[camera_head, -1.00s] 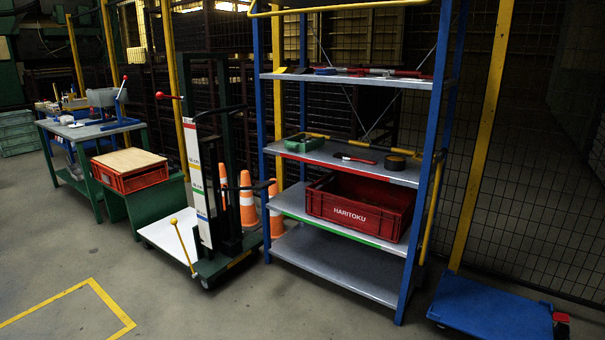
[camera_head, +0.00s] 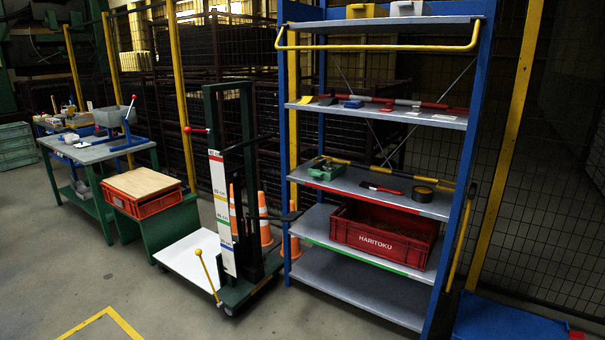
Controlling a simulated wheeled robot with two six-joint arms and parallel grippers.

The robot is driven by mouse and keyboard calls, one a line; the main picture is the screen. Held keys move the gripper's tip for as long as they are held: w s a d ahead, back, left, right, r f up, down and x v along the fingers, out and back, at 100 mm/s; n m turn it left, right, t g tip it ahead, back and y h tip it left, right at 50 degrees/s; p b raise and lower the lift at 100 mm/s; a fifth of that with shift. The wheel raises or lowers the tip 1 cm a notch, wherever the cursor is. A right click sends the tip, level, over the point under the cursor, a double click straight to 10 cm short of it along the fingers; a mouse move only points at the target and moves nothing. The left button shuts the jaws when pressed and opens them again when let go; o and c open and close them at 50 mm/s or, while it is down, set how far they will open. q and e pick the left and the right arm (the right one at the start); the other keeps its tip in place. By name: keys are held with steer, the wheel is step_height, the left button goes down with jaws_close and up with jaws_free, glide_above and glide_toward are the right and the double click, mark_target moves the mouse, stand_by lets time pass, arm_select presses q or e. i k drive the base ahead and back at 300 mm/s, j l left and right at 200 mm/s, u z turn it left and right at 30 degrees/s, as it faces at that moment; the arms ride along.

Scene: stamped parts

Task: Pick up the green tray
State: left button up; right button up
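A small green tray (camera_head: 326,170) sits at the left end of a middle shelf of the blue rack, close to the left post. It is an open, shallow container, and what it holds is too small to tell. The yellow end of a long bar lies just to its right; I cannot tell whether they touch. Neither of my grippers shows in the head view.
On the same shelf are a red-handled tool (camera_head: 381,189) and a dark roll (camera_head: 424,190). A red HARITOKU crate (camera_head: 385,236) stands one shelf below. A green lift truck (camera_head: 230,200) stands left of the blue rack (camera_head: 292,90). The floor (camera_head: 190,320) in front is clear.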

mark_target(326, 171)
steer(key=i+j+u, duration=0.3)
steer(key=i+j, duration=0.95)
